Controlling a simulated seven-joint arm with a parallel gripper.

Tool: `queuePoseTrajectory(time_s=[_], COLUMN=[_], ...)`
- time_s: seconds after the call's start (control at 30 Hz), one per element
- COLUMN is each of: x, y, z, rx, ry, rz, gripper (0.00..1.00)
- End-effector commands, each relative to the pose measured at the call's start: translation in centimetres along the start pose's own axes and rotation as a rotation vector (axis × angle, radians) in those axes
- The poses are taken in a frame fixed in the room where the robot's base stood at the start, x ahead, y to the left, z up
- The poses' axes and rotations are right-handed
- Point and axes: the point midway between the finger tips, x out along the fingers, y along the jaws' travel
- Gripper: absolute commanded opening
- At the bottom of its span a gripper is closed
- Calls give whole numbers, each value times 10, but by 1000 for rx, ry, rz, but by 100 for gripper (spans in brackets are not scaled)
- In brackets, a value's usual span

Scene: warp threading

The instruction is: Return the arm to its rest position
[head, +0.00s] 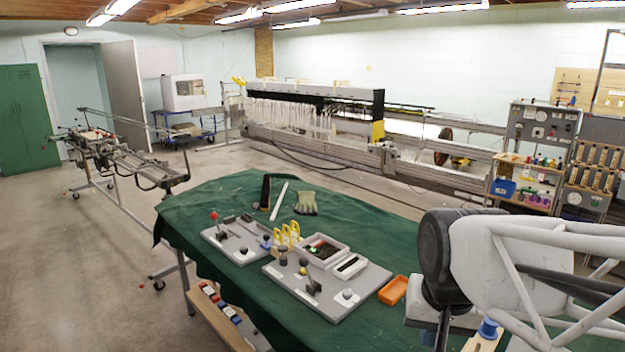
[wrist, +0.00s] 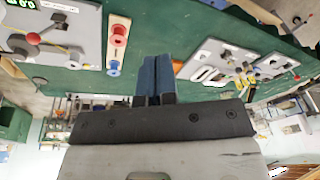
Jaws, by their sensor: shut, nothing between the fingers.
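My gripper (wrist: 157,78) shows in the wrist view with its two blue fingers together, shut and empty. The fingers are clear of the boards and fixtures. In the head view my arm fills the lower right, over the right side of the green-covered table (head: 215,195). The fingertips cannot be made out there.
Two grey fixture boards (head: 335,310) (head: 222,245) with knobs and levers lie on the table. An orange tray (head: 393,290) is near my arm. A glove (head: 306,203) and a white rod (head: 279,200) lie at the back. A wooden strip with spools (wrist: 118,45) shows in the wrist view.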

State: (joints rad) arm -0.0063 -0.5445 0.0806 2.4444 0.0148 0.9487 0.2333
Motion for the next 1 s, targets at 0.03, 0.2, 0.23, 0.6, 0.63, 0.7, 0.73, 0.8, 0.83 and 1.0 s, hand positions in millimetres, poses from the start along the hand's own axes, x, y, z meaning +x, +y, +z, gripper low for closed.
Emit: queuePoseTrajectory(time_s=[0.03, 0.2, 0.23, 0.6, 0.63, 0.7, 0.73, 0.8, 0.83, 1.0], x=[1, 6, 6, 10, 10, 9, 9, 9, 9, 9], y=[5, 16, 17, 21, 21, 21, 21, 21, 21, 21], z=[11, 38, 41, 51, 51, 51, 51, 51, 51, 51], rx=[-39, -155, -169, -219, -218, -218, -218, -218, -218, -218], ry=[7, 18, 20, 23, 23, 23, 23, 23, 23, 23], rz=[3, 15, 16, 21, 21, 21, 21, 21, 21, 21], gripper=[0, 0, 0, 0, 0, 0, 0, 0, 0, 0])
